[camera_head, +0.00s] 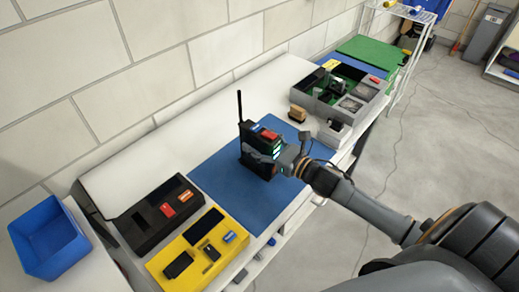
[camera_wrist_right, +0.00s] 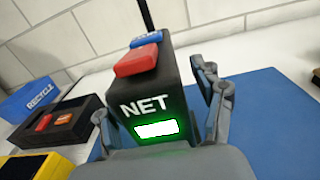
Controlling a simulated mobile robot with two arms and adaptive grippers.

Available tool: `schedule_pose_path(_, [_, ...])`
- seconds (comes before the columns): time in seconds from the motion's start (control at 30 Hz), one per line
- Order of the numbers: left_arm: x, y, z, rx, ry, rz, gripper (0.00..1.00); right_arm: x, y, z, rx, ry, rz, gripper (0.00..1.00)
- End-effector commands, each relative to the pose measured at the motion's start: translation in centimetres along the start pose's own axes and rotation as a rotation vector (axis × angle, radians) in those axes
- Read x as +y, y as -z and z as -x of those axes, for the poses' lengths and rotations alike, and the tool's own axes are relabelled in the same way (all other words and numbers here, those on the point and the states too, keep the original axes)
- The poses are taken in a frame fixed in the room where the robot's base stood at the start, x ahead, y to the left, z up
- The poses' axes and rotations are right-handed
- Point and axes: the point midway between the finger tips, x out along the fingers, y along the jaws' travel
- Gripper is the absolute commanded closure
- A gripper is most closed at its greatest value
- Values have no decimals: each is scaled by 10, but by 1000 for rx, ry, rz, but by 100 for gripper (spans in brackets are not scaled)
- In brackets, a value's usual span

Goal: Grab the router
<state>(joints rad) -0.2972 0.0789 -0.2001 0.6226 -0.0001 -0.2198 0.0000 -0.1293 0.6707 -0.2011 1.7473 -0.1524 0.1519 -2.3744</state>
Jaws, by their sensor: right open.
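The router is a black upright box (camera_head: 250,146) with a thin antenna, standing on the blue mat (camera_head: 220,172). In the right wrist view the router (camera_wrist_right: 148,88) shows a NET label, a lit green-edged panel, and a red and a blue piece on top. My right gripper (camera_head: 275,155) is at the router's right side. In the right wrist view its open fingers (camera_wrist_right: 160,100) stand on either side of the router; whether they touch it I cannot tell. My left gripper is not in view.
A grey divided box (camera_head: 352,112) stands further right. A wall runs behind the table.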

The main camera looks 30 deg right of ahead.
Motion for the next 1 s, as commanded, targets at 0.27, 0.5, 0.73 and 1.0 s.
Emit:
schedule_pose_path(0.27, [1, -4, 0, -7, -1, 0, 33, 0, 0, 0, 0, 0, 0, 63])
schedule_pose_path(0.5, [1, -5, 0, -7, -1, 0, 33, 0, -1, 0, -3, -1, 0, 100])
schedule_pose_path(0.73, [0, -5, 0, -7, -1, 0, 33, 0, -2, 0, -3, -1, 1, 100])
schedule_pose_path(1.0, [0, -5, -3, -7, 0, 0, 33, 0, -27, 0, -6, -3, 6, 100])
